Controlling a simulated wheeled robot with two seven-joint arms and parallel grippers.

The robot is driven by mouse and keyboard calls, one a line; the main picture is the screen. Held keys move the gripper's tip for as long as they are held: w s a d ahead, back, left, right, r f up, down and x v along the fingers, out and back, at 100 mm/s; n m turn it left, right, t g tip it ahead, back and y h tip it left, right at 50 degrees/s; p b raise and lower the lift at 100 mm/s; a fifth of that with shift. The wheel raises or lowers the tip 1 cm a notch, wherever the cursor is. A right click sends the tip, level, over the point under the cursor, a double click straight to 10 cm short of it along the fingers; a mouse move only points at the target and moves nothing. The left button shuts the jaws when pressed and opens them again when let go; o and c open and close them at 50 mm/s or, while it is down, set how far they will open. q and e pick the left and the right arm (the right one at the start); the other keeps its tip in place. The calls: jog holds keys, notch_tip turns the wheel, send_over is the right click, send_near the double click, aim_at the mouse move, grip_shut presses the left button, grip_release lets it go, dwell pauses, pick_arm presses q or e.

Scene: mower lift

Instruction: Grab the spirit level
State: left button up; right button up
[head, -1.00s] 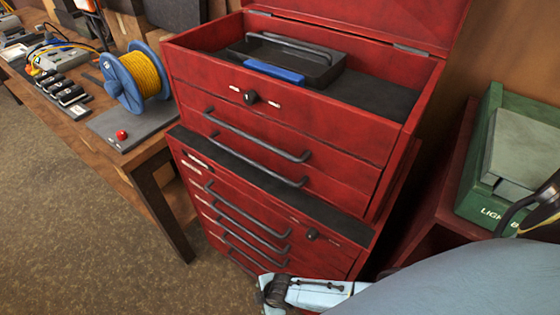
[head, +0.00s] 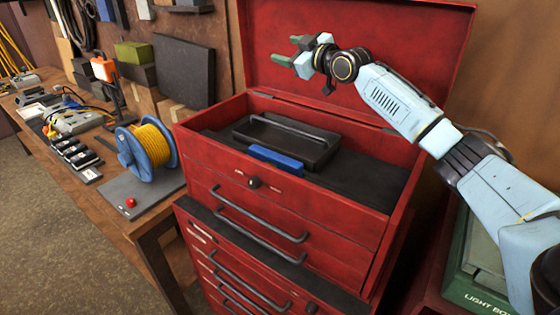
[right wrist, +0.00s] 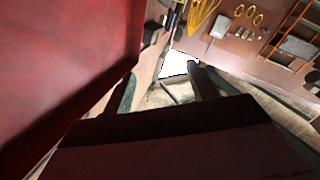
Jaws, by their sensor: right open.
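A short blue bar, which looks like the spirit level (head: 276,158), lies in the open top of the red tool chest (head: 290,188). It is against the front side of a black tray with a handle (head: 306,150). My right gripper (head: 290,50) is raised above the chest, in front of its open lid, pointing left. It is open and empty, well above the blue bar and apart from it. In the right wrist view its fingers (right wrist: 163,90) stand apart, and the blue bar does not show there. My left gripper is not in view.
The raised red lid (head: 420,60) stands close behind my right gripper. A workbench at left holds a blue reel of yellow cord (head: 152,147) and an orange lamp (head: 104,68). A green box (head: 470,285) stands at the lower right. The chest's dark liner is mostly bare.

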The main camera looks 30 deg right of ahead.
jog(key=s+d+f+b, duration=0.1)
jog(key=s+d+f, duration=0.2)
jog(key=s+d, duration=0.1)
pick_arm(q)
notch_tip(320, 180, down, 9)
jog(key=b, duration=0.7)
pick_arm(e)
jog(key=m+g+y+p, duration=0.1)
jog(key=g+y+p, duration=0.25)
jog(key=g, duration=0.35)
send_near(276, 155)
jog(key=w+f, duration=0.1)
jog(key=w+a+f+y+p, duration=0.1)
jog(key=shift+w+a, duration=0.2)
jog(key=shift+w, duration=0.2)
jog(key=shift+w+a+f+p, duration=0.1)
jog(key=shift+w+a+p, duration=0.2)
jog(key=shift+w+p, duration=0.15)
jog(key=p+x, duration=0.1)
jog(key=x, duration=0.2)
jog(key=shift+w+a+f, duration=0.1)
jog(key=shift+w, duration=0.05)
jog(key=shift+w+a+f+p, duration=0.15)
jog(key=shift+w+f+p, duration=0.1)
jog(key=shift+p, duration=0.05)
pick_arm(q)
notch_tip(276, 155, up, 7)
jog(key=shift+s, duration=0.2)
pick_arm(e)
jog(key=shift+s, duration=0.1)
